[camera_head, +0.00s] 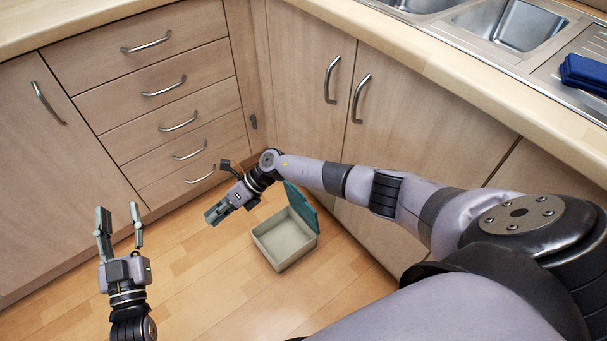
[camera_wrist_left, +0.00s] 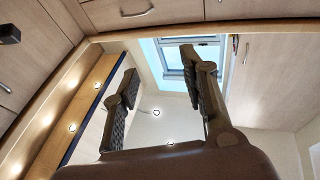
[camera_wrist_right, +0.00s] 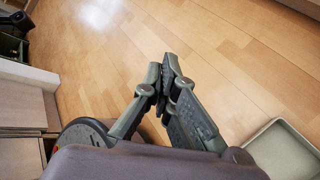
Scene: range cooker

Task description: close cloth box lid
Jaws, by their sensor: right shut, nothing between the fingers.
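The cloth box (camera_head: 284,244) is a pale, open box on the wooden floor near the cabinet corner. Its teal lid (camera_head: 302,207) stands raised at the box's right side, partly hidden behind my right forearm. A corner of the box also shows at the lower right of the right wrist view (camera_wrist_right: 285,150). My right gripper (camera_head: 211,217) is shut and empty, above the floor to the left of the box and apart from it. My left gripper (camera_head: 118,212) is open and empty, far to the left of the box. The left wrist view shows its spread fingers (camera_wrist_left: 163,85) and no box.
Wooden drawers (camera_head: 165,100) stand behind, and cabinet doors (camera_head: 420,125) with metal handles stand close to the box's right. A counter with a sink (camera_head: 515,22) runs above them. The wooden floor (camera_head: 215,290) is clear left of the box.

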